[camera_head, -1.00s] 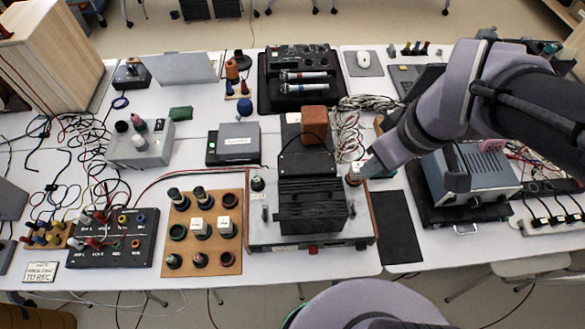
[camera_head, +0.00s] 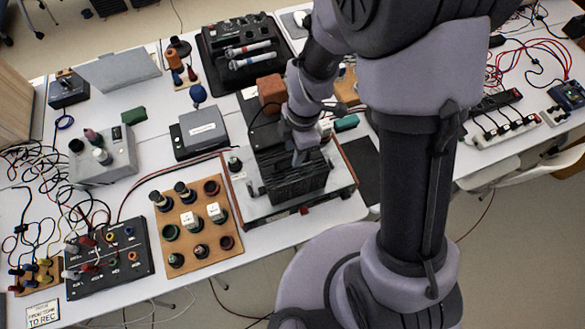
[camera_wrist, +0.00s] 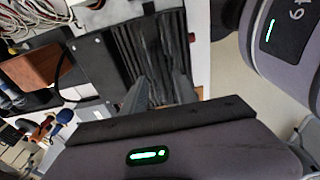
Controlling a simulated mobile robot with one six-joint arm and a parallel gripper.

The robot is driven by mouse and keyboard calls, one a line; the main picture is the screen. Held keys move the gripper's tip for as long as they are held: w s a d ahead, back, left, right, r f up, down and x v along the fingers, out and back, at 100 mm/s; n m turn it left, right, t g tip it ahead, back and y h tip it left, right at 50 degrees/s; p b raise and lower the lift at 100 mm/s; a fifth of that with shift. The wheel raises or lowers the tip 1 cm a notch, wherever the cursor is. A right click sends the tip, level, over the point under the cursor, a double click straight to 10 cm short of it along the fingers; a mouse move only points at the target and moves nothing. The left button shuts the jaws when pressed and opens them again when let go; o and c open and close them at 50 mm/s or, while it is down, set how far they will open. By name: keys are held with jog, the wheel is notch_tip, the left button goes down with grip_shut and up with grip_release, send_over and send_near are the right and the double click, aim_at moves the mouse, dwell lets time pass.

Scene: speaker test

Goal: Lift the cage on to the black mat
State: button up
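The cage (camera_head: 290,182) is a black slatted box. It stands on a grey bench unit (camera_head: 240,190) with reddish-brown side panels. My gripper (camera_head: 299,158) points down at the cage's top from behind my arm. In the wrist view the gripper's two fingers (camera_wrist: 163,84) stand apart over the cage's dark slats (camera_wrist: 150,42); I cannot tell whether they touch it. The black mat (camera_head: 362,172) lies flat on the white table just right of the unit, partly hidden by my arm.
A wooden board with several knobs (camera_head: 205,252) stands close left of the unit. A reddish-brown block (camera_head: 271,92) sits behind the cage. A grey-black box (camera_head: 200,133) stands at the back left. Cables and a power strip (camera_head: 505,130) lie to the right.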

aim_at(292, 169)
jog(key=f, duration=0.3)
jog(key=shift+s+a, duration=0.1)
jog(key=shift+a, duration=0.15)
jog(key=shift+r, duration=0.15)
grip_shut()
dwell(0.9)
